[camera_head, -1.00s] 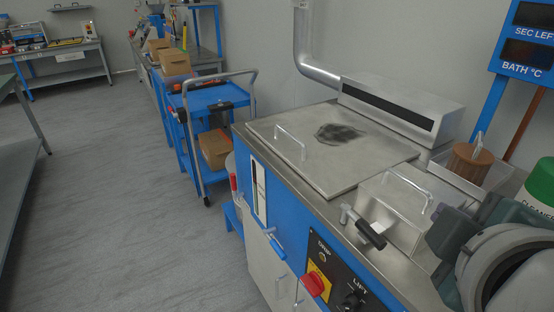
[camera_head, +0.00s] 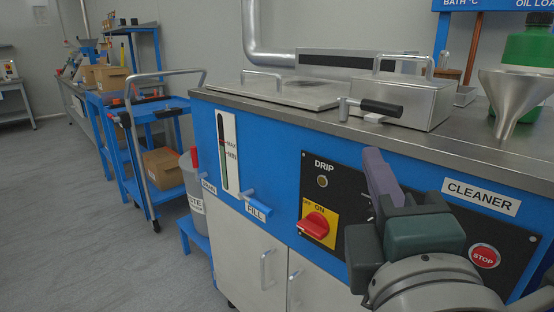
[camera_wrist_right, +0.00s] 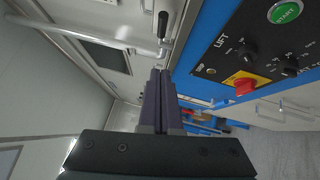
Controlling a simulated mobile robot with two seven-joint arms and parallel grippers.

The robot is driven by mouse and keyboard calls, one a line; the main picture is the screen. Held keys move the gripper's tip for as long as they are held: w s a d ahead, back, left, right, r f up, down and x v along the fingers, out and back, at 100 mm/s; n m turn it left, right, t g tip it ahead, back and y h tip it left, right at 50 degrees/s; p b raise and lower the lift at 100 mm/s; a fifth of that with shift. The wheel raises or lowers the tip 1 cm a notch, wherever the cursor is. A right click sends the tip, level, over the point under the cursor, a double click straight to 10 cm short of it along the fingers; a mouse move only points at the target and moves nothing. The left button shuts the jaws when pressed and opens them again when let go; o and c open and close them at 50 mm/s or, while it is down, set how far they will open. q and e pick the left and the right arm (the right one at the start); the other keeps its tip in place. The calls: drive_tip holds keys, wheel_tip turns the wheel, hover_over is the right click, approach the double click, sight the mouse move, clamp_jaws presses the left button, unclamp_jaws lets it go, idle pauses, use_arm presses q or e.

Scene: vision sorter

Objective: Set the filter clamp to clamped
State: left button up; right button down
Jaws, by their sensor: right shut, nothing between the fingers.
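What looks like the filter clamp (camera_head: 372,117) is a metal pivot with a black handle (camera_head: 381,107) on the worktop's front edge, in front of a steel box (camera_head: 415,100). The handle lies roughly level, pointing right. In the right wrist view the black handle (camera_wrist_right: 163,24) is just beyond the fingertips. My right gripper (camera_head: 375,155) is shut and empty, in front of the blue panel, below the clamp and apart from it. It also shows in the wrist view (camera_wrist_right: 160,74). My left gripper is not in view.
The black control panel (camera_head: 345,215) with a red rotary switch (camera_head: 316,224) and red stop button (camera_head: 484,257) is close to my right arm. A steel funnel (camera_head: 513,95) and green bottle (camera_head: 527,45) stand at the right. A blue cart (camera_head: 150,113) stands at the left.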

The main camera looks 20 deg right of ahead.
sight(382, 113)
drive_tip(key=w+d, duration=0.2)
drive_tip(key=w, duration=0.1)
drive_tip(key=w+d+r, duration=0.1)
drive_tip(key=w+d, duration=0.2)
drive_tip(key=w+d+r+p, duration=0.1)
drive_tip(key=w+d, duration=0.1)
drive_tip(key=shift+w+d, duration=0.4)
drive_tip(key=shift+d, duration=0.1)
drive_tip(key=shift+d, duration=0.7)
